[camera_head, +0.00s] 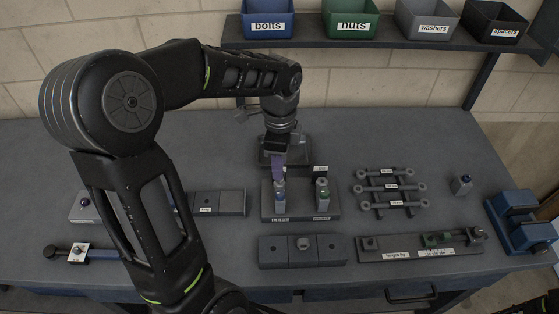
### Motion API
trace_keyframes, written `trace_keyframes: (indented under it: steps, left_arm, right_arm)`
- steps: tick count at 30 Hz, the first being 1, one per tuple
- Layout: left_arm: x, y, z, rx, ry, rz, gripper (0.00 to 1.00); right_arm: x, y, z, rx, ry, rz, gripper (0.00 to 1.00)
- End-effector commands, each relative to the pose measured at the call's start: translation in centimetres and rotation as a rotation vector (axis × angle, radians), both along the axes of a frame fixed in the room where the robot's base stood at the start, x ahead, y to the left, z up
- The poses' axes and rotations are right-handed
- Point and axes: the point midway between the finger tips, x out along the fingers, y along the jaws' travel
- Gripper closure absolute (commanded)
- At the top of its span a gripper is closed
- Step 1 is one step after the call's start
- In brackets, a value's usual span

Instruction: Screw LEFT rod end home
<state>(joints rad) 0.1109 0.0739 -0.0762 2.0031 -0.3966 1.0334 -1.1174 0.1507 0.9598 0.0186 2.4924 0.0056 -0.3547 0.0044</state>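My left gripper (279,176) comes down from above over the left post (281,193) of a small dark two-post stand (301,213) in the middle of the bench. Its purple-tinted fingers are at the top of that post. They hide the post's upper end, so I cannot tell whether they are closed on a rod end there. Three rods with ringed ends (390,187) lie on a rack to the right. My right gripper is not in view.
A grey block fixture (302,250) lies in front of the stand, and a long jig (420,246) right of it. A blue vise (520,222) stands at the right edge. Bins, including blue (268,20) and green (350,20), sit on the shelf behind. My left arm covers the bench's left part.

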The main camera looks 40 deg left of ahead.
Motion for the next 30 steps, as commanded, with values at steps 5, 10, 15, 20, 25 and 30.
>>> trace_keyframes:
  steps: [5,10,15,20,25,30]
  left_arm:
    - [0.0,0.0,0.05,0.0,0.0,-0.03,0.64]
    - [-0.02,0.0,0.19,0.0,0.001,-0.239,0.64]
    - [0.0,0.03,0.0,0.0,0.0,-0.528,0.64]
    - [0.0,0.02,0.0,0.0,0.0,-0.666,0.64]
    - [0.0,0.01,0.01,0.0,0.0,-0.673,0.64]
    - [0.0,0.01,0.01,0.0,0.0,-0.697,0.64]
  right_arm:
    - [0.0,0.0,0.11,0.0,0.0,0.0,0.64]
    - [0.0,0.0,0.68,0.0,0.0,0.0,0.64]
    - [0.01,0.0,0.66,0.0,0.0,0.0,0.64]
    - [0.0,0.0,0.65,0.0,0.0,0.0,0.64]
    - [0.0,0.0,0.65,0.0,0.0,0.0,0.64]
    - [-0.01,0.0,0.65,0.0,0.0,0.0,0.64]
